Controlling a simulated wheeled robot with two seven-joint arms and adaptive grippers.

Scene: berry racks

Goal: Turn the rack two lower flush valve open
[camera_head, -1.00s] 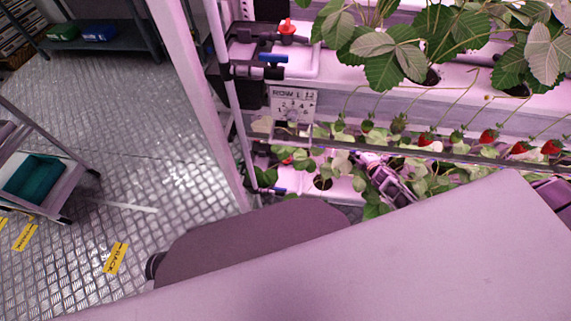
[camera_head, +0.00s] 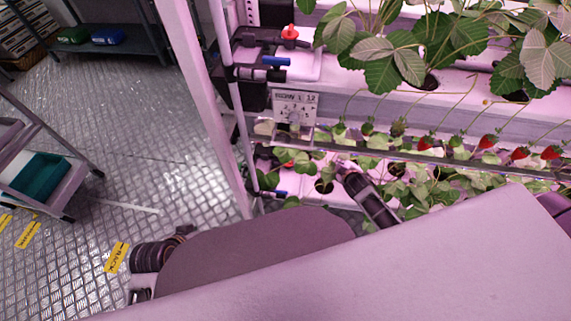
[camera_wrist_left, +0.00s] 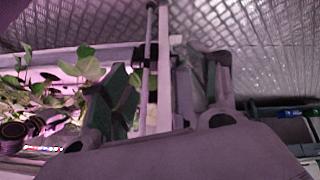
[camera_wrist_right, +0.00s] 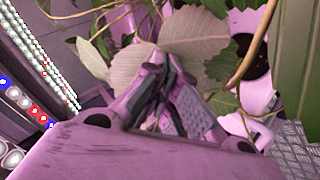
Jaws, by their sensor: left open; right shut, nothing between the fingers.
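In the head view, the rack's lower tier has a small blue valve handle (camera_head: 281,193) at its left end, with a small red part (camera_head: 288,163) above it, partly behind leaves. The upper tier carries a red valve handle (camera_head: 290,32) and a blue handle (camera_head: 276,61). My left gripper (camera_wrist_left: 155,75) is open in the left wrist view, with a pale post and a thin pole seen between its fingers; contact cannot be told. My right gripper (camera_wrist_right: 160,65) is shut and empty among large leaves. Neither gripper's fingers show clearly in the head view.
A white row label plate (camera_head: 295,106) hangs between the tiers. Strawberry plants (camera_head: 420,45) fill the rack on the right. A pale rack post (camera_head: 205,100) stands at the left. A cart with a teal bin (camera_head: 40,178) stands farther left; the metal floor (camera_head: 120,120) between is clear.

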